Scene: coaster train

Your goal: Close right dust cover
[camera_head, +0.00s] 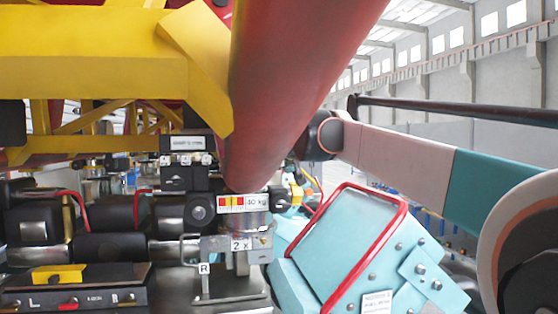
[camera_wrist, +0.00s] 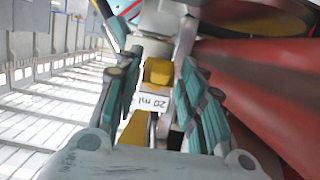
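My gripper (camera_wrist: 162,60) shows in the wrist view with its two teal fingers apart. A yellow block (camera_wrist: 158,72) and a white label reading "20 ml" (camera_wrist: 153,102) show between the fingers; I cannot tell whether the fingers touch anything. In the head view the gripper is hidden behind the large red tube. I cannot clearly identify the right dust cover. A teal box-like part with a red bar frame (camera_head: 352,250) sits tilted at the lower right, and a plate marked "R" (camera_head: 204,268) stands on the metal bracket left of it.
The thick red tube (camera_head: 285,80) crosses the middle of the head view and also fills the wrist view's right side (camera_wrist: 265,80). A yellow beam (camera_head: 80,55) hangs at upper left. Black cylinders (camera_head: 110,246) and a control panel (camera_head: 75,290) crowd the lower left.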

